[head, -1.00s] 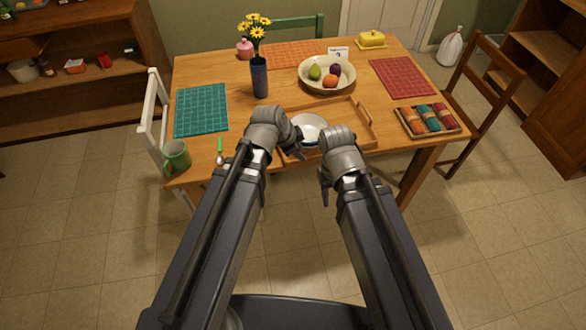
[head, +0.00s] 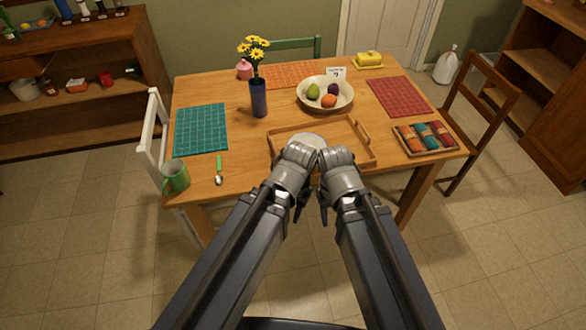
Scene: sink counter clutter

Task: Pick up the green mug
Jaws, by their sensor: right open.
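The green mug (head: 176,176) stands upright at the front left corner of the table, its handle toward the lower left. My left gripper (head: 299,207) is at the table's front edge, well to the right of the mug. It is mostly hidden by its own wrist, so its opening cannot be told. My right gripper (head: 324,207) is close beside it, farther from the mug, pointing down. It is open, with nothing seen in it. Neither gripper touches the mug.
A spoon with a green handle (head: 219,171) lies right of the mug. A teal placemat (head: 201,130) lies behind it, and a white chair (head: 152,133) stands at the left edge. A wooden tray (head: 356,145), partly behind my wrists, holds a pale dish (head: 308,140). A vase (head: 258,99) stands mid-table.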

